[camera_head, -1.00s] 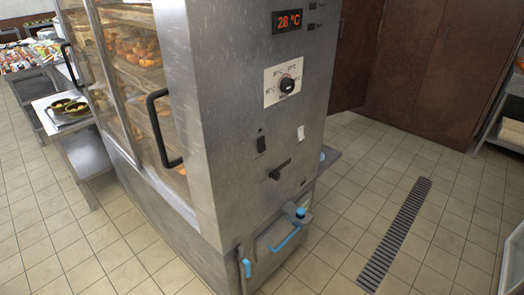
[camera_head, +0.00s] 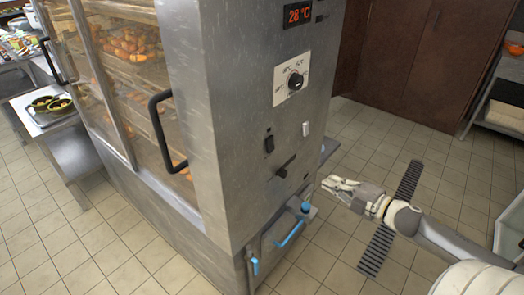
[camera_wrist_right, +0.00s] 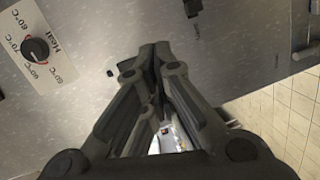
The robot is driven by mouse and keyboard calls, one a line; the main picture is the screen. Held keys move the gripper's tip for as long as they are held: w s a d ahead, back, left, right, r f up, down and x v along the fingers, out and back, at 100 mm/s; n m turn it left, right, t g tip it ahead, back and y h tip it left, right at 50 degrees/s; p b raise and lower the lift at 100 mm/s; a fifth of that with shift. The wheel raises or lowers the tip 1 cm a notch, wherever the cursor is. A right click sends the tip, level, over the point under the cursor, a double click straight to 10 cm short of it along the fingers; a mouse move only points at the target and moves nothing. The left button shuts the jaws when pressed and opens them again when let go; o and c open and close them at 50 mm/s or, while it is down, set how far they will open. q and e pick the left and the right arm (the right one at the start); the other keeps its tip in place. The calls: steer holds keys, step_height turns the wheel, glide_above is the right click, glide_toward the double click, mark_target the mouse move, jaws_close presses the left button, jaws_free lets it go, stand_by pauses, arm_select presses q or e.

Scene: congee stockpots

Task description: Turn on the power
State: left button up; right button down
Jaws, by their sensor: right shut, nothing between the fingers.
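A tall steel heated cabinet (camera_head: 235,110) fills the middle of the head view. Its side panel has a lit display (camera_head: 297,14) reading about 28 °C, a black dial (camera_head: 295,81) on a white temperature plate, a black rocker switch (camera_head: 269,142), a small white switch-like piece (camera_head: 306,129) and a black lever (camera_head: 285,168). My right gripper (camera_head: 328,185) is shut and empty, to the right of the lever and apart from the panel in the picture. In the right wrist view the shut fingers (camera_wrist_right: 153,50) point at the steel panel, with the dial (camera_wrist_right: 36,48) at upper left. My left gripper is out of view.
A blue-handled compartment (camera_head: 288,232) sits low on the cabinet. The glass door with a black handle (camera_head: 161,130) is on its left face. A floor drain grate (camera_head: 378,250) runs across open tiles at right. A shelf unit (camera_head: 500,116) stands far right.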

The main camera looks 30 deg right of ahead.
steer(key=w+a+r+n+y, duration=0.1)
steer(key=a+r+n+y, duration=0.1)
steer(key=a+r, duration=0.3)
steer(key=shift+w+a+r+n+y, duration=0.15)
steer(key=shift+w+r+n+y, duration=0.2)
steer(key=shift+n, duration=0.25)
steer(key=p, duration=0.2)
glide_toward(265, 151)
steer(key=shift+w, duration=1.1)
steer(key=shift+a+p+x, duration=0.15)
steer(key=shift+p+x, duration=0.05)
steer(key=shift+x, duration=0.75)
steer(key=shift+a+p+x, duration=0.15)
steer(key=shift+a+x, duration=0.05)
steer(key=shift+x, duration=0.75)
steer(key=shift+s+f, duration=0.1)
steer(key=shift+s, duration=0.05)
